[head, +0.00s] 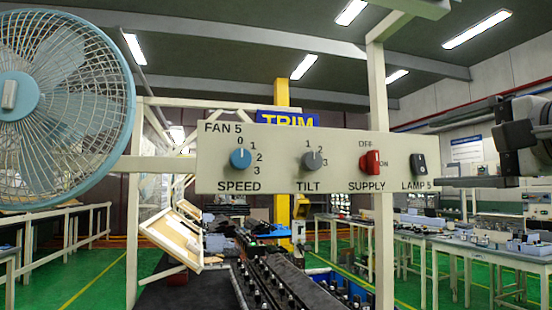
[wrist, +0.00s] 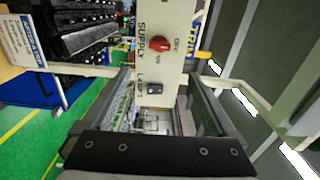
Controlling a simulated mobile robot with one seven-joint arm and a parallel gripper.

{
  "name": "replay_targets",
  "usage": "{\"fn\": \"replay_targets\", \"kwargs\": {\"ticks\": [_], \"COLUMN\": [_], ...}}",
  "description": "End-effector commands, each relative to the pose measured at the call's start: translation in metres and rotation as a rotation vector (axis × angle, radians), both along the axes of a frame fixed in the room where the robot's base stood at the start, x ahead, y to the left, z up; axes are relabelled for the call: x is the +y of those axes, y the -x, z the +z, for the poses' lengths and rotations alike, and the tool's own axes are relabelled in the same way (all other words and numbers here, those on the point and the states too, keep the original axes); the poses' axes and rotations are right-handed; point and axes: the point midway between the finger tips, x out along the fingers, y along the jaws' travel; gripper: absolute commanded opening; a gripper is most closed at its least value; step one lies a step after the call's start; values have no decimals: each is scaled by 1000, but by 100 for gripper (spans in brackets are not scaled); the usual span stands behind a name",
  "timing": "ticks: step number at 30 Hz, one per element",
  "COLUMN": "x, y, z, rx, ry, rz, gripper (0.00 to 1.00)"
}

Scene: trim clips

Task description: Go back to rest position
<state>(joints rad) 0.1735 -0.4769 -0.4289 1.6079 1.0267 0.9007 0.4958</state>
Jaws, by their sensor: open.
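A pale control panel (head: 285,162) marked FAN 5 stands across the middle of the head view. It carries a blue SPEED knob (head: 240,159) with its mark near 0, a grey TILT knob (head: 314,160), a red SUPPLY switch (head: 371,162) and a dark LAMP 5 rocker (head: 418,166). My gripper (head: 440,182) is at the panel's right end. In the wrist view my gripper (wrist: 160,78) is open and empty, its fingers apart, with the panel's LAMP rocker (wrist: 155,88) seen between them. I cannot tell whether a finger touches the panel. The SUPPLY switch's exact setting is unclear.
A blue caged fan (head: 60,100) is at the left. A pale upright post (head: 378,90) stands behind the panel. A tilted board (head: 175,235) and a dark rack of parts (head: 290,280) are below. Worktables (head: 460,250) stand at the right on green floor.

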Motion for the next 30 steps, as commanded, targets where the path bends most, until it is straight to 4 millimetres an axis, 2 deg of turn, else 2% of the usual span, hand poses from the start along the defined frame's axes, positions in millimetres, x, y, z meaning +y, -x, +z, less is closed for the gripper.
{"fn": "replay_targets", "kwargs": {"ticks": [6, 19, 22, 23, 26, 29, 30], "x": [-2, -2, 4, 8, 31, 65, 78], "y": [10, 10, 6, 4, -4, -7, -5], "z": [-1, -1, -8, -14, -48, -104, -128], "rx": [1, 1, 26, 42, 135, 266, 320], "ry": [-1, 0, 23, 40, 145, 329, 417], "rz": [1, 0, 9, 17, 60, 138, 177], "gripper": [92, 92, 92, 92, 92, 92, 92]}}
